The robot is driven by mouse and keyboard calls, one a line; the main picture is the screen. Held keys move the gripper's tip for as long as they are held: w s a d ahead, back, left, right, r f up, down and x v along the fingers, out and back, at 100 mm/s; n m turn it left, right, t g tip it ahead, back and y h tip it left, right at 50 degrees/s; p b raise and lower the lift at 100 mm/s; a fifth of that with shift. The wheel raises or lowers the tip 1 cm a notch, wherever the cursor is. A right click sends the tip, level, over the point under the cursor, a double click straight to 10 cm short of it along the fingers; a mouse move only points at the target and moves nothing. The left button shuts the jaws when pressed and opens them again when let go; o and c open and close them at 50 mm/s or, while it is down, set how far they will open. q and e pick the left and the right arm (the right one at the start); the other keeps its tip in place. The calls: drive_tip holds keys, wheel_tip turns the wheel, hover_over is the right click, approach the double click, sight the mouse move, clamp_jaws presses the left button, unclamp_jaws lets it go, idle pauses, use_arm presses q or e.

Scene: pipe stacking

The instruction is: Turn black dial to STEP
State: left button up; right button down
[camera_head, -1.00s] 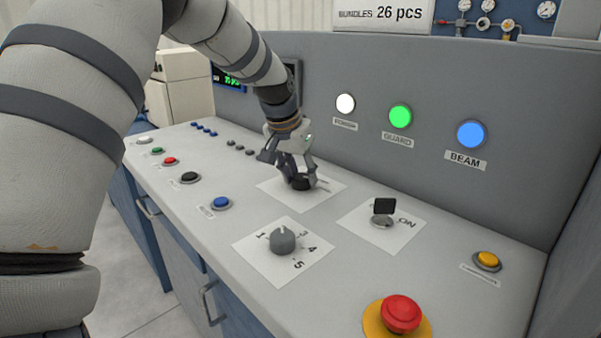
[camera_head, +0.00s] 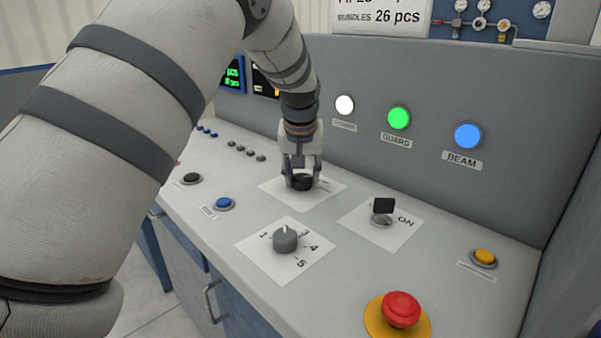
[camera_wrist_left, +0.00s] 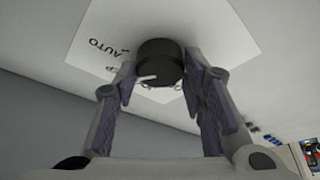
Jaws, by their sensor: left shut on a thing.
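The black dial (camera_head: 302,182) sits on a white label plate (camera_head: 325,190) on the sloped console. My left gripper (camera_head: 301,178) reaches down from above and is shut on the dial. In the left wrist view the black dial (camera_wrist_left: 160,62) shows between the two fingers of the gripper (camera_wrist_left: 160,85), with a white pointer mark near its lower edge. The word AUTO is readable on the plate in that view. Other lettering is partly hidden by the fingers, and I cannot read STEP. My right gripper is not in view.
A grey numbered knob (camera_head: 284,240), a key switch (camera_head: 382,213), a red emergency button (camera_head: 401,310) and a yellow button (camera_head: 484,257) share the console. White, green and blue lamps line the upright panel (camera_head: 520,180). The surface between the controls is clear.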

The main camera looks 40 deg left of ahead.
use_arm(q)
drive_tip(key=shift+n+g+y, duration=0.3)
drive_tip(key=shift+n+g, duration=0.1)
drive_tip(key=shift+n, duration=0.7)
drive_tip(key=o, duration=1.2)
drive_tip(key=shift+c, duration=0.2)
drive_tip(key=v, duration=1.2)
drive_tip(key=shift+f, duration=0.1)
